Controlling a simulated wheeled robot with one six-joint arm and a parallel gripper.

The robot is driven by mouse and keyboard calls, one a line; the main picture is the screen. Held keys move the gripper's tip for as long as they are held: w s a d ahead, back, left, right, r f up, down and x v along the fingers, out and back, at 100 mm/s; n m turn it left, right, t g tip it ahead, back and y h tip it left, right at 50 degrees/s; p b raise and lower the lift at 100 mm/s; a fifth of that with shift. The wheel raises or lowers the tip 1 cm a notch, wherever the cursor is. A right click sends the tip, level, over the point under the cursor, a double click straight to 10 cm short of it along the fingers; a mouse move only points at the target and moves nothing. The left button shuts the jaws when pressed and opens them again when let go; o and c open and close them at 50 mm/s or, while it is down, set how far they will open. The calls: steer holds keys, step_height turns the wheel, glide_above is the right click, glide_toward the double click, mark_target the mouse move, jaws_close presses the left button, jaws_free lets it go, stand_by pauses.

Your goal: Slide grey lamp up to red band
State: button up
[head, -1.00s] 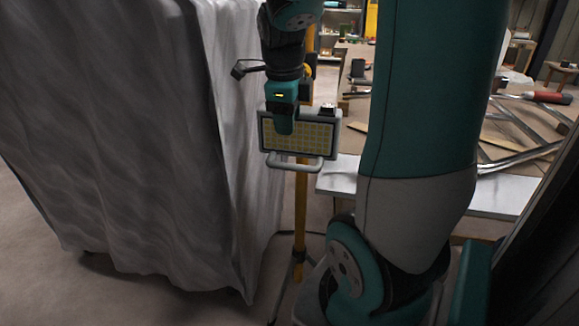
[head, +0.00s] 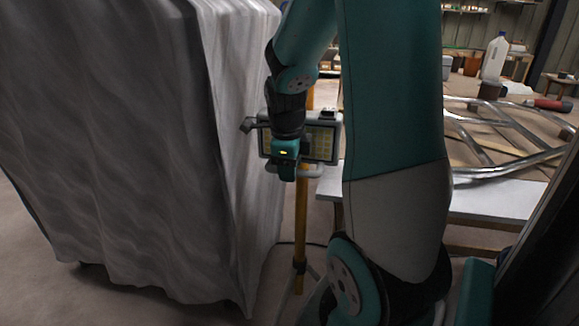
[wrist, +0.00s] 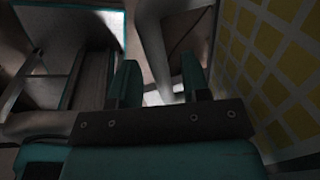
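The grey lamp (head: 326,137), a flat box with a grid of yellow cells, is on a yellow upright pole (head: 301,225). Its grey tube handle (head: 312,172) is along its lower edge, partly hidden by my gripper. My gripper (head: 287,174) points down in front of the lamp's lower left part. In the wrist view my gripper (wrist: 160,78) is open, with a gap between its two fingers. A pale grey tube (wrist: 152,45), apparently the handle, shows beyond that gap; I cannot tell whether it lies between the fingers. The lamp face (wrist: 270,60) is on the right. I see no red band.
A large grey draped block (head: 120,150) stands close on the left. The pole stands on splayed legs on open floor.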

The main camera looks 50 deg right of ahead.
jaws_close()
step_height(320, 180, up, 20)
steer(key=p, duration=1.6)
steer(key=shift+o, duration=0.6)
jaws_free()
steer(key=s+a+r+p, duration=0.1)
steer(key=a+r, duration=0.2)
steer(key=r, duration=1.4)
steer(key=shift+p, duration=0.4)
steer(key=shift+s, duration=0.1)
